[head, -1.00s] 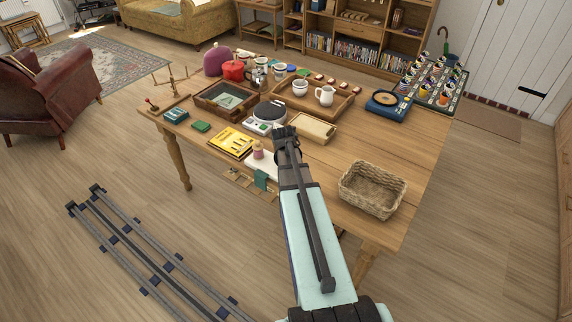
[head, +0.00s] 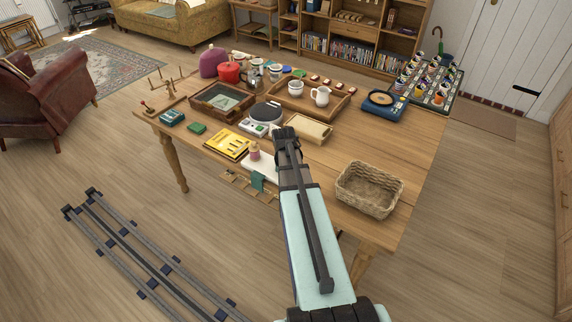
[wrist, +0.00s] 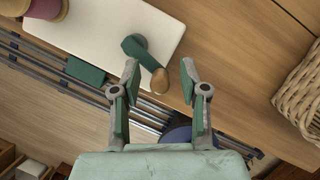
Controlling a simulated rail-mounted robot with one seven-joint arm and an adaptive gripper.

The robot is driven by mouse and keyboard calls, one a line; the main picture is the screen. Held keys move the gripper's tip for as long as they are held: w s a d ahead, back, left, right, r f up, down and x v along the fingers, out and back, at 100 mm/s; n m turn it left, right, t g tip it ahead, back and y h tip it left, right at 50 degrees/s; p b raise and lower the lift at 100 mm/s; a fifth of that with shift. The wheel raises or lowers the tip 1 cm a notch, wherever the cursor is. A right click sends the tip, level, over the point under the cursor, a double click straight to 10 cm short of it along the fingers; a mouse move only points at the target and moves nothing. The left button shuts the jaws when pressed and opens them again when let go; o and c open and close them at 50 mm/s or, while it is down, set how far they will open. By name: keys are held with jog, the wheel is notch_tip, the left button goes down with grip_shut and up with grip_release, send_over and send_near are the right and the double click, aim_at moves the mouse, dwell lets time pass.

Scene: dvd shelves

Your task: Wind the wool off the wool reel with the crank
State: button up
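The wool reel (head: 254,151), pinkish with a tan top, stands on a white board (head: 261,168) at the table's front edge. In the wrist view the reel (wrist: 46,10) is partly cut off at the top left of the board (wrist: 95,30). A green crank (wrist: 136,46) with a brown wooden knob (wrist: 160,81) sits at the board's right end. My gripper (wrist: 159,72) is open, its two fingers pointing at the crank, with the knob showing between them. Contact cannot be told. My arm hides the crank in the head view.
A wicker basket (head: 369,190) stands to the right on the table. A yellow box (head: 227,145) lies left of the board, and a turntable-like device (head: 264,116) stands behind. A green piece (head: 258,181) sits at the board's front edge. Bare tabletop lies between board and basket.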

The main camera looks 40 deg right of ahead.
jog(key=v, duration=1.2)
dwell(0.5)
jog(key=s+a+f+m+g+y, duration=0.1)
jog(key=s+a+f+m, duration=0.3)
jog(key=a+f+m, duration=0.35)
jog(key=s+a+f+m+g+y+b, duration=0.15)
jog(key=s+a+f+m, duration=0.3)
jog(key=f+m, duration=0.5)
jog(key=s+a+f+m+g+y, duration=0.15)
jog(key=s+a+f+m, duration=0.25)
jog(key=a+f+m, duration=0.5)
jog(key=s+a+f+g, duration=0.2)
jog(key=s+a+f, duration=0.1)
jog(key=s, duration=0.5)
jog(key=s+a+f+m+g, duration=0.1)
jog(key=s+a+f+g, duration=0.1)
jog(key=s+a+f, duration=0.2)
jog(key=s+a+f+g+h, duration=0.1)
jog(key=s+a+f+g, duration=0.1)
jog(key=s+a+f, duration=0.2)
jog(key=s+f+b, duration=0.1)
jog(key=s+f, duration=0.2)
jog(key=s, duration=0.5)
jog(key=shift+a, duration=0.2)
